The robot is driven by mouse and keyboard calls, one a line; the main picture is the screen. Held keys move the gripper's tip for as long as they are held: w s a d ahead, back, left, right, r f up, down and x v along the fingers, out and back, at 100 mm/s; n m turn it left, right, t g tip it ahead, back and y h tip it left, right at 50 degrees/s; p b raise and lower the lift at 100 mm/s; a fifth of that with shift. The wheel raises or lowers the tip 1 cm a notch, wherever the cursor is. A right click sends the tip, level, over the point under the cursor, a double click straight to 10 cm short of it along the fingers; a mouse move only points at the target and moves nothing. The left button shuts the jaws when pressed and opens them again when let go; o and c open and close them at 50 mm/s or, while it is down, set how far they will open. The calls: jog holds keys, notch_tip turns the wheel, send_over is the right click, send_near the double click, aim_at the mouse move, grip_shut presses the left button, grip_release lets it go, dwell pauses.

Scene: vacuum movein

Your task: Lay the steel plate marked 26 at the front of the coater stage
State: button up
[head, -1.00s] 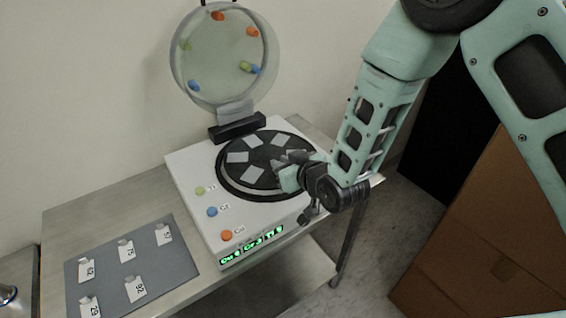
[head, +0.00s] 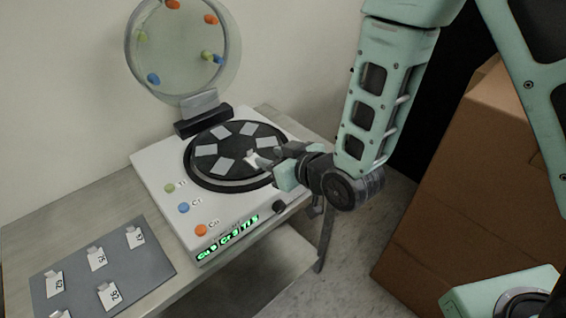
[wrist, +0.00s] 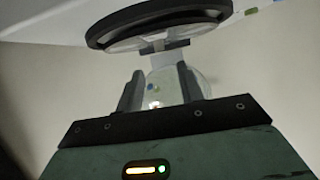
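The coater stage is a black disc (head: 197,172) on a white machine, with several blank grey plates around it. A small whiter plate (head: 250,157) shows at the disc's right side, by my fingertips. I cannot read its number or tell whether it touches the disc. My gripper (head: 268,161) reaches in from the right, low over the disc's edge. In the wrist view its two fingers (wrist: 159,85) stand apart, with no plate clearly between them. The disc's rim (wrist: 100,38) shows at the top of that view.
The round clear lid (head: 180,50) with coloured pegs stands open behind the disc. A grey mat (head: 75,282) on the bench at left holds several numbered plates. The display (head: 228,238) reads Cu, Cr, Ti. A cardboard box (head: 450,200) stands at the right.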

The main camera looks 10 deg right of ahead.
jog(key=s+d+r+g+h, duration=0.2)
jog(key=s+d+r+g, duration=0.1)
jog(key=s, duration=0.5)
jog(key=s+d+r+g+h+p, duration=0.1)
jog(key=s+d+r+g+h, duration=0.1)
jog(key=s, duration=0.6)
jog(key=s+d+r+g+h, duration=0.2)
jog(key=s+d+r+g, duration=0.2)
jog(key=s, duration=0.4)
jog(key=shift+d+r+n+g+h+p, duration=0.25)
jog(key=shift+r+n+g+h+p, duration=0.25)
jog(key=shift+g, duration=0.6)
jog(key=shift+s, duration=0.1)
